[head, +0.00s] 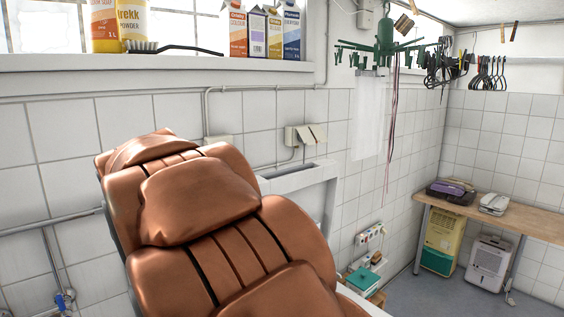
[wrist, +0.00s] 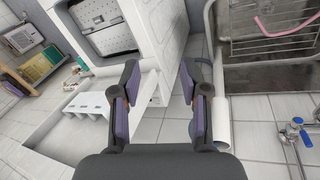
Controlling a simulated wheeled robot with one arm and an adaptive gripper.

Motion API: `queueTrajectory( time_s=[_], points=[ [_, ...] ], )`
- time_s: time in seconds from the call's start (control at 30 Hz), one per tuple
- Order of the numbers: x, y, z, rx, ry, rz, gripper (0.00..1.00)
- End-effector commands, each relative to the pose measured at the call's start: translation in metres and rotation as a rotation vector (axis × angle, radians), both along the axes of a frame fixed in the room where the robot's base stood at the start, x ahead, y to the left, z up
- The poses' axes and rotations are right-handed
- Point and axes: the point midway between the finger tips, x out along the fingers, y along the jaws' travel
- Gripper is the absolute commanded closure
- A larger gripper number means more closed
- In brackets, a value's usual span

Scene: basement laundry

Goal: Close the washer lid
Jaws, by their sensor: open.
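In the wrist view a white appliance (wrist: 140,22), which looks like the washer, stands at top centre. A grey inset panel (wrist: 103,27) shows on it. A white panel edge (wrist: 170,55) reaches down towards my fingers; I cannot tell for sure whether it is the lid. My gripper (wrist: 159,72) is open and empty, with the white panel between or just beyond its fingertips; contact cannot be judged. In the head view a white frame with a dark slot (head: 290,174) shows behind a brown padded chair, possibly part of the washer. The chair hides most of it.
The brown padded chair (head: 230,215) fills the head view's foreground. A wooden table (head: 490,213) stands at right, with appliances below. In the wrist view a wire rack (wrist: 275,40) is at right, near a blue-handled valve (wrist: 293,128) and a white pipe (wrist: 221,120).

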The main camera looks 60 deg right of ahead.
Motion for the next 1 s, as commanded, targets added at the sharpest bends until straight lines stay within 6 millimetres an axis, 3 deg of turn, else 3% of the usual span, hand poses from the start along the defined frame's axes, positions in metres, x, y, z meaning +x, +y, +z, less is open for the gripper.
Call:
queueTrajectory(
  time_s=[0.1,0.5,0.83,1.0],
  points=[
    [0.022,-0.030,0.029,-0.060,-0.024,-0.091,0.55],
    [0.079,-0.128,0.111,-0.259,-0.119,-0.375,0.55],
    [0.109,-0.201,0.166,-0.401,-0.212,-0.590,0.55],
    [0.118,-0.234,0.181,-0.457,-0.260,-0.693,0.55]
  ],
)
